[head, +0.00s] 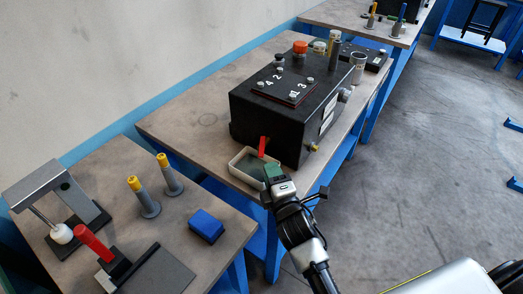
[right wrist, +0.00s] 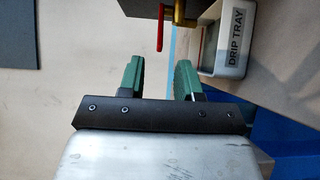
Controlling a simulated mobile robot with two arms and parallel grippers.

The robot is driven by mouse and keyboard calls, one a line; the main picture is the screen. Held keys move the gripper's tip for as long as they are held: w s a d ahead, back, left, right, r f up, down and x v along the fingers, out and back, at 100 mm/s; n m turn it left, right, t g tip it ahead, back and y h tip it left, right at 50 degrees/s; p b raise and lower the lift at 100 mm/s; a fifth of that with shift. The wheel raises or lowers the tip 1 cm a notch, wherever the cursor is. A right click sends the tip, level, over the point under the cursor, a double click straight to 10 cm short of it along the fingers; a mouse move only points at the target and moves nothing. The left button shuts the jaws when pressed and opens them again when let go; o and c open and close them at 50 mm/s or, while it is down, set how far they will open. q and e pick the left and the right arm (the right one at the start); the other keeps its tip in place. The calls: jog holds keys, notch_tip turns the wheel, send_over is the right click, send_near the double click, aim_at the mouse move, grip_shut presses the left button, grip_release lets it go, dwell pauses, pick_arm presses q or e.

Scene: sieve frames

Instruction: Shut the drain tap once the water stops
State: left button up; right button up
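The drain tap has a red lever (head: 262,147) on the front of the black machine (head: 275,125). In the right wrist view the red lever (right wrist: 160,28) hangs beside a brass body (right wrist: 186,12). A pale drip tray (head: 248,184) stands below the tap; its "DRIP TRAY" label faces the right wrist camera (right wrist: 234,48). I cannot make out a water stream. My right gripper (head: 271,172) is beside the tray in the head view. Its green fingers (right wrist: 159,66) are apart and empty, short of the lever. My left gripper is out of view.
The near bench holds a blue block (head: 206,226), two yellow-topped grey posts (head: 141,197), a red-handled tool (head: 95,245) and a grey stand (head: 60,195). A brass fitting (head: 313,147) sticks out of the machine's right side. Open floor (head: 420,180) lies to the right.

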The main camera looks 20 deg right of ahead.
aim_at(261, 151)
jog(key=w, duration=0.8)
jog(key=shift+w+p, duration=0.3)
jog(key=shift+w, duration=0.05)
grip_shut()
